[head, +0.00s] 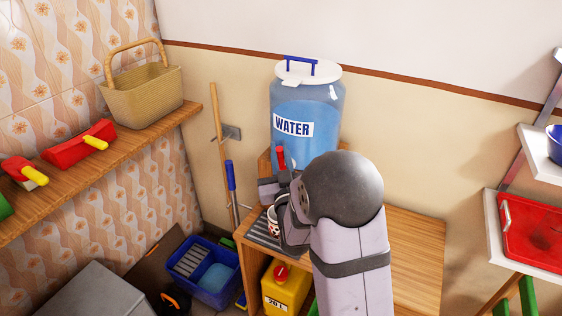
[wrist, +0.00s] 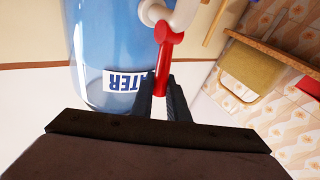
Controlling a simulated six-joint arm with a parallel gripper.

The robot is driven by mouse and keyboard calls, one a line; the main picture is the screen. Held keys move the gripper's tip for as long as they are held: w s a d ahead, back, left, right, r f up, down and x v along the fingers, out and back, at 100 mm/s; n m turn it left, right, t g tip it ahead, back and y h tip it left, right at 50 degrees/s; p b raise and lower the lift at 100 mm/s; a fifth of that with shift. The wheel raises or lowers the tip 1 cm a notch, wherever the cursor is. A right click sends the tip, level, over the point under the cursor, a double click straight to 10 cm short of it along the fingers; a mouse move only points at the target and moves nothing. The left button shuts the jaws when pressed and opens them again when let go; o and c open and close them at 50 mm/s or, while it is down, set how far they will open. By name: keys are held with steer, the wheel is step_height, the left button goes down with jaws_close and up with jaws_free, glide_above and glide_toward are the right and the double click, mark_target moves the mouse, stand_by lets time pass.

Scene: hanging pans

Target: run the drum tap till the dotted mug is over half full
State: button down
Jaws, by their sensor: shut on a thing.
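The blue water drum (head: 292,125) with a white lid stands on a wooden cabinet, and it also fills the upper left of the wrist view (wrist: 110,40). Its tap has a red lever (wrist: 166,50) on a pale spout (wrist: 185,14). The lever's red top (head: 280,155) also shows in the head view. My gripper (wrist: 160,82) is shut on the lower end of the lever. The mug (head: 272,220), white with dark reddish marks, stands on the slatted grey tray (head: 258,238) below, partly hidden by my gripper. Its inside and water level cannot be seen.
A yellow can (head: 285,290) sits in the cabinet (head: 415,250) below. A blue crate (head: 205,270) is on the floor. A red lidded thing (head: 535,235) is on the right shelf.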

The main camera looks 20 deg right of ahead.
mark_target(278, 155)
steer(key=b, duration=0.1)
steer(key=t+b, duration=0.1)
steer(key=b, duration=0.1)
steer(key=shift+s+a+f+n, duration=0.2)
steer(key=shift+s+f+n, duration=0.05)
steer(key=shift+f+n, duration=0.15)
steer(key=shift+a+r+b, duration=0.1)
steer(key=shift+r+b, duration=0.1)
steer(key=shift+b, duration=0.15)
steer(key=shift+r, duration=0.1)
steer(key=c, duration=1.7)
jaws_free()
steer(key=shift+s, duration=0.1)
steer(key=b+v, duration=0.2)
steer(key=v, duration=0.3)
steer(key=shift+s+f+b, duration=0.1)
steer(key=shift+f+b, duration=0.15)
steer(key=shift+b, duration=0.1)
steer(key=b+v, duration=0.2)
steer(key=b, duration=0.1)
steer(key=shift+r, duration=0.1)
